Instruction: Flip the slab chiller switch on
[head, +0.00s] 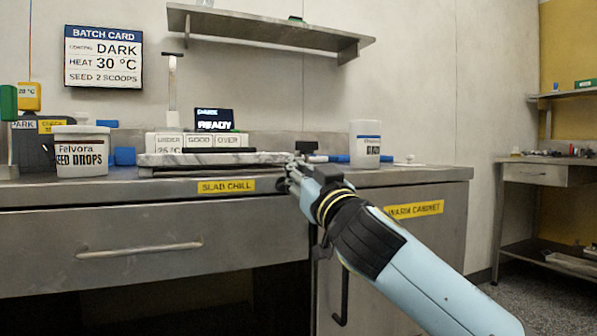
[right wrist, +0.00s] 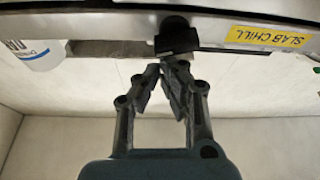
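The yellow SLAB CHILL label (head: 226,186) is on the bench's front edge, and it shows upside down in the right wrist view (right wrist: 268,37). Beside it is a small dark switch (right wrist: 177,38), mostly hidden behind my gripper in the head view (head: 282,186). I cannot tell whether it is on or off. My right gripper (head: 292,176) is at the bench edge, right of the label. In the right wrist view its fingertips (right wrist: 164,67) are drawn together, empty, close to the switch; contact is unclear. My left gripper is not in view.
A marble slab (head: 215,159) lies on the bench behind the label. A white tub (head: 81,150) stands at left, a white container (head: 365,144) at right. A drawer handle (head: 138,250) projects below. A shelf (head: 270,30) hangs on the wall above.

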